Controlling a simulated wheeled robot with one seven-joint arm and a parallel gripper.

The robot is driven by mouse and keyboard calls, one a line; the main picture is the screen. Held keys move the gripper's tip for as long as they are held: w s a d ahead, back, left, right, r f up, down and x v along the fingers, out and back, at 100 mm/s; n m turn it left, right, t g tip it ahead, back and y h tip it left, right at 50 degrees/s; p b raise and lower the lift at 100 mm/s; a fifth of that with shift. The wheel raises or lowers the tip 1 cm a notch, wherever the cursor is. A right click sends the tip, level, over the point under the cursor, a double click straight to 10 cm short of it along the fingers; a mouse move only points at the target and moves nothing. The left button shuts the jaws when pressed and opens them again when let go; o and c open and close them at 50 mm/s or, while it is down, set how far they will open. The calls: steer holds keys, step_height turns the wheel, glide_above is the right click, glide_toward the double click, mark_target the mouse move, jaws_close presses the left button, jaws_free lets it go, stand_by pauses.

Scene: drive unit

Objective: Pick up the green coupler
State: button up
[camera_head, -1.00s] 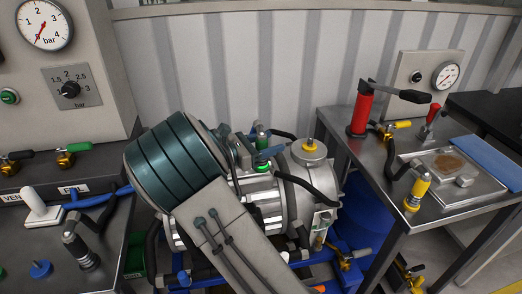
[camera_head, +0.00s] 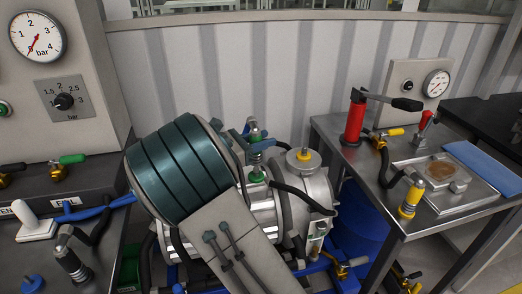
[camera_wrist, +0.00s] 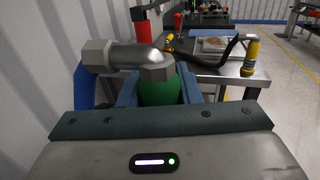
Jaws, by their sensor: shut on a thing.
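The green coupler (camera_wrist: 160,90) is between the two blue fingers of my gripper (camera_wrist: 158,80) in the wrist view. A grey hex fitting and a bent metal pipe top it. In the head view the coupler (camera_head: 254,134) is upright above the drive unit (camera_head: 318,190), and my gripper (camera_head: 248,134) is shut on it. A green-ringed port (camera_head: 257,176) on the drive unit lies just below. Whether the coupler's lower end touches the port is hard to tell. My arm hides much of the unit's left side.
A steel table (camera_head: 360,170) at the right holds a red hand pump (camera_head: 354,122) and a yellow coupler (camera_head: 410,198) on a black hose. A panel with a gauge (camera_head: 38,35) stands at the left. The corrugated wall is close behind the drive unit.

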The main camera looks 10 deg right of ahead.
steer(key=s+r, duration=0.6)
steer(key=s, duration=0.5)
steer(key=shift+s+a+r, duration=0.15)
steer(key=shift+s+r, duration=0.15)
steer(key=shift+r+p, duration=0.75)
steer(key=shift+p, duration=0.45)
steer(key=shift+r+p, duration=2.25)
steer(key=shift+p, duration=0.45)
